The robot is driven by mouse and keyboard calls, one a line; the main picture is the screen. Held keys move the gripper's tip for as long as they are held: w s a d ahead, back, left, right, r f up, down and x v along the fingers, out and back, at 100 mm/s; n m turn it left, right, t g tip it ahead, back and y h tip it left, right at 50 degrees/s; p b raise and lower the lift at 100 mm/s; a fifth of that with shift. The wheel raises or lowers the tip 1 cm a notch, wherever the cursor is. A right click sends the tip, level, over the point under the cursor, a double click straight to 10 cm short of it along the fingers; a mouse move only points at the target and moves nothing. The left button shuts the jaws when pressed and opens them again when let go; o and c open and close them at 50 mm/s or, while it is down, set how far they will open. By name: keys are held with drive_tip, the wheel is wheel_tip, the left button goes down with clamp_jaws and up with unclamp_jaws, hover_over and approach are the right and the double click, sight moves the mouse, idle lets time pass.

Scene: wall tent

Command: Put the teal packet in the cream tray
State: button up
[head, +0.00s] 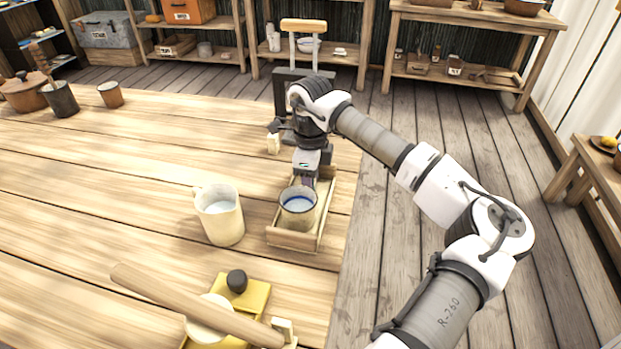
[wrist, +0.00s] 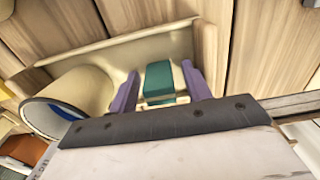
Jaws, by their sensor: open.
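The teal packet (wrist: 160,80) is between the two purple fingers of my gripper (wrist: 160,72) in the wrist view. The fingers are open, with narrow gaps beside it. The packet appears to be inside the cream tray (wrist: 108,46); whether it rests on the tray floor I cannot tell. In the head view the tray (head: 292,240) lies near the table's right edge, and my gripper (head: 308,180) points down over its far part. The packet is hidden there by the gripper and a cup.
A cup with a blue inside (head: 298,207) stands in the tray's near part, close to my gripper; it also shows in the wrist view (wrist: 85,90). A cream mug (head: 219,214) stands left of the tray. A rolling pin (head: 195,305) lies in front. The table's left middle is clear.

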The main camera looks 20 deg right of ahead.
wheel_tip(320, 180, up, 12)
drive_tip(key=shift+r, duration=0.2)
idle(0.5)
